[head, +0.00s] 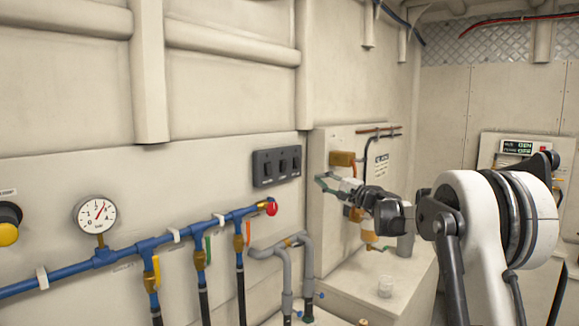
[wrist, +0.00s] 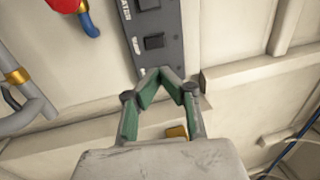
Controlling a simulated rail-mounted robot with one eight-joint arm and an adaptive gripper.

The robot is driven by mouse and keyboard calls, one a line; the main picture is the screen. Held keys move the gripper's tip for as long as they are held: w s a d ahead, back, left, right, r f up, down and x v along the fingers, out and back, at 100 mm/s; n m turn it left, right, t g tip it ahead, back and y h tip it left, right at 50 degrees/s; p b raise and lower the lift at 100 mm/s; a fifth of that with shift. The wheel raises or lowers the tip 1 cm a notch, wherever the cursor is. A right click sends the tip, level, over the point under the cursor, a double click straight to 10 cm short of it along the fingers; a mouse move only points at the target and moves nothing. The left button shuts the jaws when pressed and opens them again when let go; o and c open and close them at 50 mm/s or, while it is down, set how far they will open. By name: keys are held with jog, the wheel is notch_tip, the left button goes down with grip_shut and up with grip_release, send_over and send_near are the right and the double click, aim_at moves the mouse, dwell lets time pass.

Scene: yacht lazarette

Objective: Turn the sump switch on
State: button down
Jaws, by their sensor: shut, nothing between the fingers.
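A dark grey switch panel (head: 263,181) with three black rocker switches in a row is on the cream wall in the head view. In the wrist view the panel (wrist: 171,56) runs down from the top, showing two rockers, one of them a black rocker (wrist: 154,41) just beyond the fingertips. Its lettering is only partly readable, so I cannot tell which switch is the sump one. The panel's near end is hidden behind my fingers. My gripper (head: 322,180), with green finger pads, is shut and empty, to the right of the panel. Its fingertips (wrist: 164,72) overlap the panel's near end; contact cannot be told.
Blue pipework (head: 130,250) with a red knob (head: 271,208) runs below and left of the panel. A pressure gauge (head: 96,214) sits further left. Grey pipes (head: 285,262) stand below the panel. A protruding wall box (head: 328,235) lies right of it.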

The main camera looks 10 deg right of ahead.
aim_at(285, 164)
jog(key=shift+a, duration=0.1)
jog(key=p+x, duration=0.4)
jog(key=x, duration=1)
